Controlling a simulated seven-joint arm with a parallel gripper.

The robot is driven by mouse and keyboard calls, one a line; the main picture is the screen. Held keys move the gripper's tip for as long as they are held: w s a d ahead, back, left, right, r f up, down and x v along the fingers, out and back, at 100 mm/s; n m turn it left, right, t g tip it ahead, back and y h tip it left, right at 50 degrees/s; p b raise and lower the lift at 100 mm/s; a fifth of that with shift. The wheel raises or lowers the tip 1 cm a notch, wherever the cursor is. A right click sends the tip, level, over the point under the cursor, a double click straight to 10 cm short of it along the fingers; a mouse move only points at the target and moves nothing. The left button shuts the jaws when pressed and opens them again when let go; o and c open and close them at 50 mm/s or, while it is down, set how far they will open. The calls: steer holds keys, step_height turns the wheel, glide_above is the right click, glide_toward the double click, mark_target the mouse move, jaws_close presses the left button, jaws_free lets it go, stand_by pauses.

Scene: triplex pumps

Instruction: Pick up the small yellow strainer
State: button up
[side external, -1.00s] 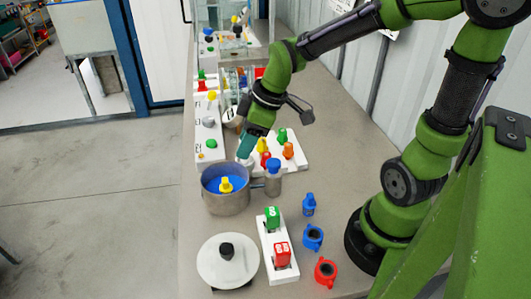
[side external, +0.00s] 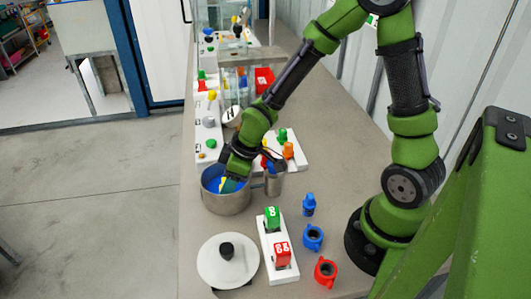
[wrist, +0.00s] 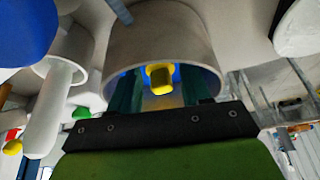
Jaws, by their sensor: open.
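The small yellow strainer (side external: 223,185) is in the grey metal pot (side external: 228,203), against the blue contents, and is partly hidden by my gripper in the side view. In the wrist view the yellow strainer (wrist: 160,77) shows between my two teal fingers, inside the pot (wrist: 165,35). My gripper (side external: 230,181) reaches down into the pot from above. It is open, with one finger on each side of the strainer. The fingertips are hidden inside the pot, and I cannot tell whether they touch it.
A grey canister (side external: 275,182) stands close to the pot's right side. A white lid (side external: 228,266) and a white block with green and red pieces (side external: 277,247) lie in front. Blue and red rings (side external: 325,272) lie at right. White panels with coloured knobs (side external: 208,128) stand behind.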

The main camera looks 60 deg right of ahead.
steer(key=shift+x, duration=1.25)
steer(key=c, duration=0.8)
